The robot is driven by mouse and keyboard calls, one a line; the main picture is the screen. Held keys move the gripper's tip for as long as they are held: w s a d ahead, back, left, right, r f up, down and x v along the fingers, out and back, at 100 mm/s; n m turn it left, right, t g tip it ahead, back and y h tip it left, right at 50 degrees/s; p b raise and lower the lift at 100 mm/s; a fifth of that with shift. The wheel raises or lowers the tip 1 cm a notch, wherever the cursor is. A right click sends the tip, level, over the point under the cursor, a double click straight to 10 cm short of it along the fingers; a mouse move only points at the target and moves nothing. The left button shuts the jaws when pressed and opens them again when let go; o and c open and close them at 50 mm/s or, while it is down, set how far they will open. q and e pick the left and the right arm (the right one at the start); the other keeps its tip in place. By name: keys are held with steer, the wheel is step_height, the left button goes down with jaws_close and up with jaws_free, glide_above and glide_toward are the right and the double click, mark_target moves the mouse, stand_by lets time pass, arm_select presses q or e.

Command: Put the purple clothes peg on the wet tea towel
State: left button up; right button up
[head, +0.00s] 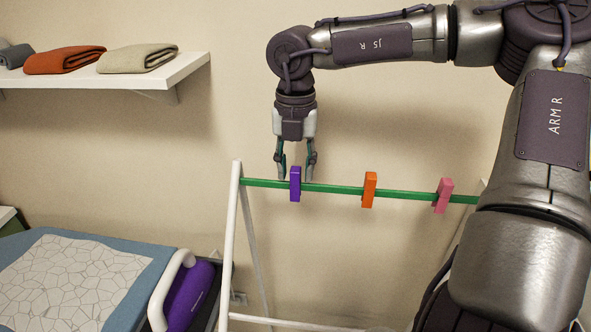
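The purple clothes peg (295,185) is upright on the green bar (335,189) of a white drying rack, near its left end. My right gripper (296,177) points down with its fingers apart, one to each side of the peg's top in the picture. Gaps show between the fingers and the peg; I cannot tell whether they are level with it in depth. No wet tea towel can be made out hanging on the visible bar. My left gripper is not in view.
An orange peg (369,189) and a pink peg (443,195) sit further right on the bar. A blue-edged board (150,258) with a crackle-patterned top and a purple iron (188,294) are lower left. A wall shelf (180,72) holds folded cloths.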

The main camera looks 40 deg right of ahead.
mark_target(296, 169)
steer(key=c, duration=0.6)
step_height(296, 169, up, 7)
steer(key=p, duration=0.3)
steer(key=shift+a+r+p, duration=0.1)
steer(key=shift+p, duration=0.2)
